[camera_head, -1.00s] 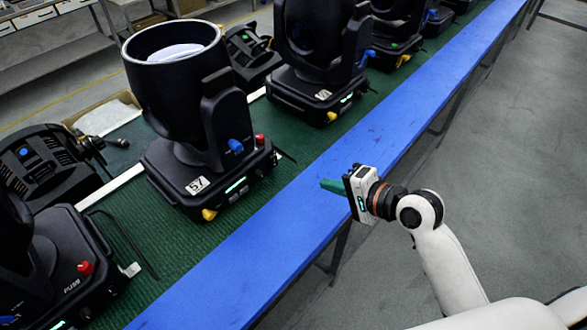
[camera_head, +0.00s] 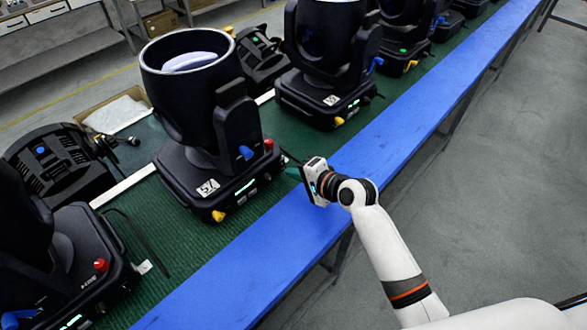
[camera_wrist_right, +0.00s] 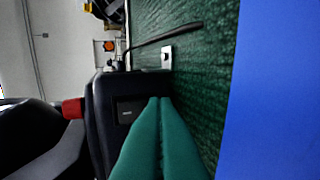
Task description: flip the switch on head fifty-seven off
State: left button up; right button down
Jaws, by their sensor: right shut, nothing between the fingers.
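Head 57 (camera_head: 190,110) is a black moving light standing upright on the green mat, with its number label (camera_head: 208,187) on the base front. Its display is lit green. My right gripper (camera_head: 291,168) is at the right side of its base, low over the mat near the blue edge. In the right wrist view the teal fingers (camera_wrist_right: 164,100) are shut and empty. A small black switch (camera_wrist_right: 127,112) sits in the base's side panel, just left of the fingertips. I cannot tell whether they touch it or which way it is set. My left gripper is out of view.
A red knob (camera_wrist_right: 73,108) sticks out of the base beside the switch. A black cable (camera_wrist_right: 165,43) lies beyond the fingertips. Another head (camera_head: 328,70) stands further along the mat, and one (camera_head: 50,255) nearer. The blue strip (camera_head: 290,235) is clear.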

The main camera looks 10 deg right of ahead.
jog(key=shift+w+a, duration=0.1)
jog(key=shift+w, duration=0.15)
jog(key=shift+w+a+f+b, duration=0.1)
jog(key=shift+f+b, duration=0.35)
jog(key=shift+b, duration=0.4)
jog(key=shift+r+t+y, duration=0.3)
jog(key=shift+r, duration=0.05)
jog(key=shift+p, duration=0.3)
jog(key=shift+r+p, duration=0.9)
jog(key=shift+r, duration=0.05)
